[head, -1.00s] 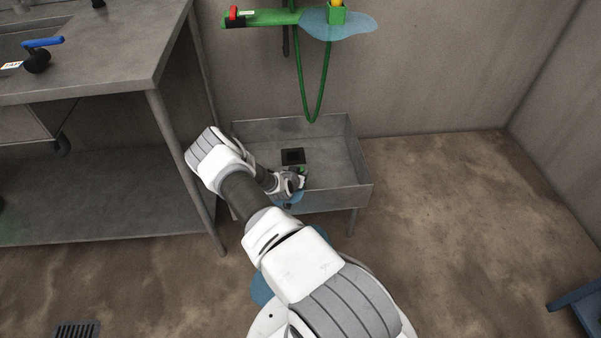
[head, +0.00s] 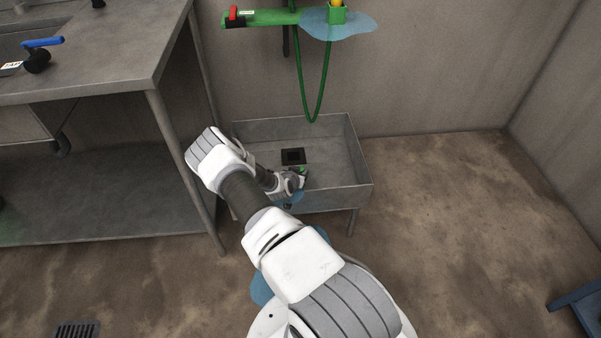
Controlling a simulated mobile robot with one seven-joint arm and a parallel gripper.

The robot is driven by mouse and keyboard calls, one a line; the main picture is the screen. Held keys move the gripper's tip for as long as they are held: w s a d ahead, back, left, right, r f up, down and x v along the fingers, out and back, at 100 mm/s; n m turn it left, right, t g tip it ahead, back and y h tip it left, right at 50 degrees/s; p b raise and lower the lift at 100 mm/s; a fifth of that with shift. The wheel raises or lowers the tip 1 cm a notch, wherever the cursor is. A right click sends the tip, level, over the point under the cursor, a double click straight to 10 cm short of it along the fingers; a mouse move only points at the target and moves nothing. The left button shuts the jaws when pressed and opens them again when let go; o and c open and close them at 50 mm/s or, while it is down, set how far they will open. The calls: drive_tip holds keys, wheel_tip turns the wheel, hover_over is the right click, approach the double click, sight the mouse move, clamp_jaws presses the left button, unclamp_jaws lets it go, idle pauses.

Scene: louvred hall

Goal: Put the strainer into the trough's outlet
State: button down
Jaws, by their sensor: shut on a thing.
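The metal trough (head: 362,165) stands on legs against the back wall. Its outlet (head: 293,156) is a dark square in the trough floor. My gripper (head: 300,173) is low inside the trough, just on the near side of the outlet. It is shut on the strainer, which is mostly hidden by the gripper and wrist. A small green patch shows at the fingertips; I cannot tell whether it is part of the strainer. I cannot see any of the held piece inside the outlet.
A green pipe (head: 270,17) with a hanging green hose (head: 322,90) is above the trough. A steel bench (head: 110,55) with a lower shelf stands close at the left, its leg beside my arm. Floor at the right is clear up to a blue object (head: 580,300).

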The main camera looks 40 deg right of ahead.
drive_tip(key=shift+r, duration=0.1)
idle(0.3)
drive_tip(key=shift+r+p, duration=2.25)
drive_tip(key=shift+r, duration=0.15)
